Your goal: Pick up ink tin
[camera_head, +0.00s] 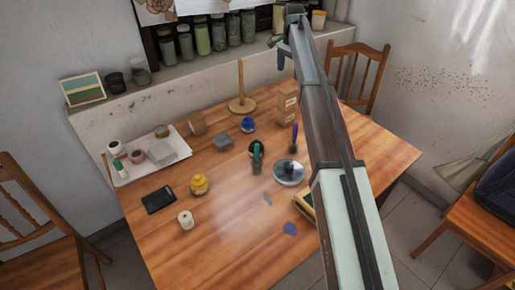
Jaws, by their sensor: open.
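I cannot tell for sure which thing is the ink tin. A low round tin-like thing (289,174), pale blue-grey with a dark middle, lies on the wooden table (220,240) just left of my arm. It is the likeliest match. A dark round thing with a teal upright part (257,155) stands to its left. My gripper (278,52) is at the far end of my arm, high in the picture near the windowsill. It is open, looks empty, and is well away from the round thing. My arm hides part of the table's right side.
A wooden post on a round base (241,88), a cardboard box (287,103), a blue item (248,125) and a purple upright item (295,136) stand farther back. A yellow jar (200,186), white spool (186,220) and black flat thing (158,201) are left. The front table is mostly clear.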

